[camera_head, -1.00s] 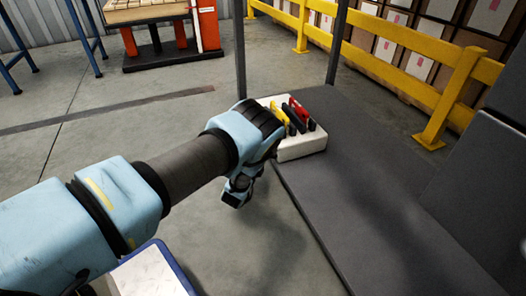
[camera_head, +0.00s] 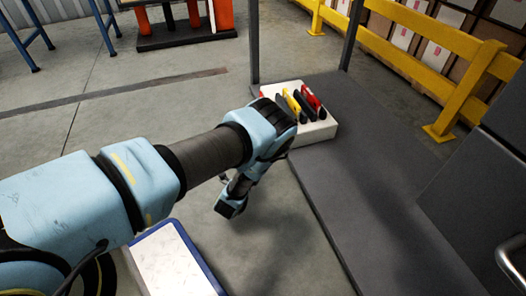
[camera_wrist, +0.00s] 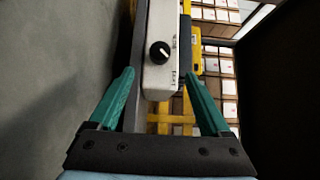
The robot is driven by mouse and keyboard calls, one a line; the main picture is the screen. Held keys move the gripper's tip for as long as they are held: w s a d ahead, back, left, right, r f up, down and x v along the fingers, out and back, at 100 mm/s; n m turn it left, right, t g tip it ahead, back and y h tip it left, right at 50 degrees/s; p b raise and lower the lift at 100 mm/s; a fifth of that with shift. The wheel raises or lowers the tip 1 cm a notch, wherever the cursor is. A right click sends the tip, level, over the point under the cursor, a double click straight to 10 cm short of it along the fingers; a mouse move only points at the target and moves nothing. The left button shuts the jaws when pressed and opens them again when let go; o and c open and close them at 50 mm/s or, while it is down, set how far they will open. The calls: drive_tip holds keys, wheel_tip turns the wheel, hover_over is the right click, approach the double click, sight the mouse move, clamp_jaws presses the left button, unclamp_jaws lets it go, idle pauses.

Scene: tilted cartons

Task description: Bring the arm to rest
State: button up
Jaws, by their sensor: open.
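My gripper (camera_wrist: 162,82) shows in the wrist view with its two green fingers spread wide apart. Nothing is held between them. A white box side with a black knob (camera_wrist: 160,52) appears beyond the fingers, apart from them. In the head view my arm reaches from the lower left toward the middle, bent down at the wrist. The fingers cannot be made out there. The wrist overlaps the left edge of a white box (camera_head: 318,134) in the picture.
The box holds upright red, yellow and black pieces and sits on a grey platform (camera_head: 365,200) with dark posts. A yellow guard rail (camera_head: 462,90) and stacked cartons stand behind. A blue-edged white panel (camera_head: 172,265) lies below my arm. Grey floor is open at left.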

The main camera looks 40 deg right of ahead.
idle(0.4)
drive_tip(key=w+a+r+n+t+y+p, duration=0.15)
drive_tip(key=w+a+r+n+y, duration=0.3)
drive_tip(key=w, duration=0.45)
drive_tip(key=w+a+r+n+t+y+p, duration=0.1)
drive_tip(key=w+r+n+t+y, duration=0.15)
drive_tip(key=w+r+n, duration=0.4)
drive_tip(key=w+a+r+n+g+y+p, duration=0.1)
drive_tip(key=w+a+r+n+y, duration=0.25)
drive_tip(key=a+r, duration=0.4)
drive_tip(key=w+a+r+n+g+y+p, duration=0.1)
drive_tip(key=w+a+r+n+g+y, duration=0.15)
drive_tip(key=w+a+r+n, duration=0.4)
drive_tip(key=s+a+r+n+g+y+p, duration=0.1)
drive_tip(key=s+a+r+n, duration=0.1)
drive_tip(key=s+a+r, duration=0.45)
drive_tip(key=s+a+r+n+g+y+p, duration=0.15)
drive_tip(key=a+r, duration=0.25)
drive_tip(key=a, duration=0.6)
drive_tip(key=s+a+r+n+g+p, duration=0.1)
drive_tip(key=s+a+r+n+g, duration=0.2)
drive_tip(key=s+a, duration=0.35)
drive_tip(key=s+a+r+n+g, duration=0.1)
drive_tip(key=s+a+r+n, duration=0.2)
drive_tip(key=s+a+r, duration=0.4)
wheel_tip(320, 180, up, 37)
drive_tip(key=s+d+p, duration=0.1)
drive_tip(key=p, duration=3.7)
drive_tip(key=shift+y, duration=0.45)
drive_tip(key=shift+f, duration=0.15)
